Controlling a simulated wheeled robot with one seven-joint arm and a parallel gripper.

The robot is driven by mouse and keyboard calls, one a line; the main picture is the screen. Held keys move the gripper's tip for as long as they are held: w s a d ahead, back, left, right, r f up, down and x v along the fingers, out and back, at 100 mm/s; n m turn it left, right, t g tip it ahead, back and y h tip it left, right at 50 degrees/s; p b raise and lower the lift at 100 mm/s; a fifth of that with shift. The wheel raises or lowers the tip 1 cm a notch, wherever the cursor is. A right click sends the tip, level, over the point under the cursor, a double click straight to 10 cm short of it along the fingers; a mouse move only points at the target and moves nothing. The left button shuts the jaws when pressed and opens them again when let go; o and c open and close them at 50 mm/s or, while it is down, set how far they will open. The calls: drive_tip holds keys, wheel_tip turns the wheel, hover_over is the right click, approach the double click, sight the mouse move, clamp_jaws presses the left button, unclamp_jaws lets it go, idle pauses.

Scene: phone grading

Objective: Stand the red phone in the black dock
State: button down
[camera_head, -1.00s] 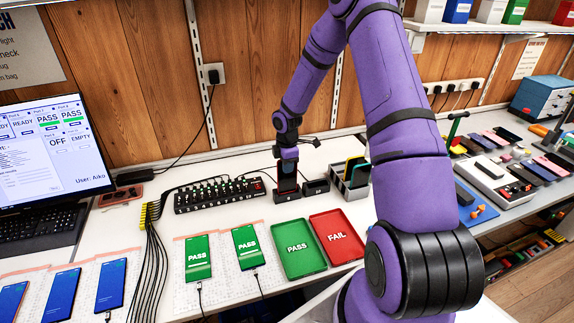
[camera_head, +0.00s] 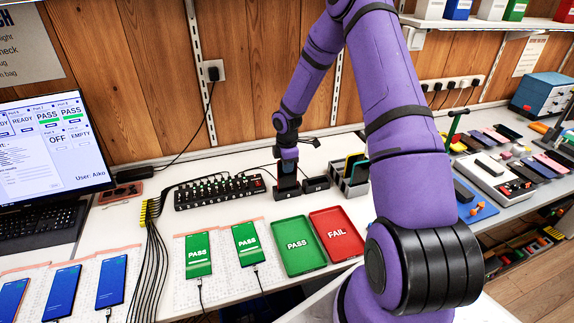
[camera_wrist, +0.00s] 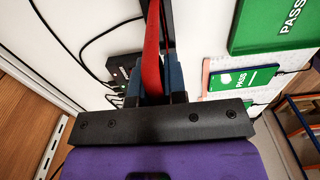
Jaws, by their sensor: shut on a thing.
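My gripper (camera_wrist: 156,85) is shut on the red phone (camera_wrist: 152,50), which shows edge-on between the blue-grey finger pads in the wrist view. In the head view my gripper (camera_head: 287,160) points down right above the black dock (camera_head: 288,194) at the back of the bench. The red phone cannot be made out in the head view. In the wrist view a dark strip (camera_wrist: 169,18), perhaps part of the dock, lies along the phone's far end. I cannot tell whether the phone is seated in the dock.
A second small black block (camera_head: 316,185) and a grey rack (camera_head: 350,182) of phones stand close right of the dock. A black hub (camera_head: 220,193) with cables lies to its left. The green PASS tray (camera_head: 297,266) and red FAIL tray (camera_head: 338,252) lie in front.

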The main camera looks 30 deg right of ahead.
drive_tip(key=shift+f, duration=0.4)
drive_tip(key=c, duration=1.1)
unclamp_jaws()
drive_tip(key=shift+r, duration=0.1)
drive_tip(key=shift+r, duration=3.4)
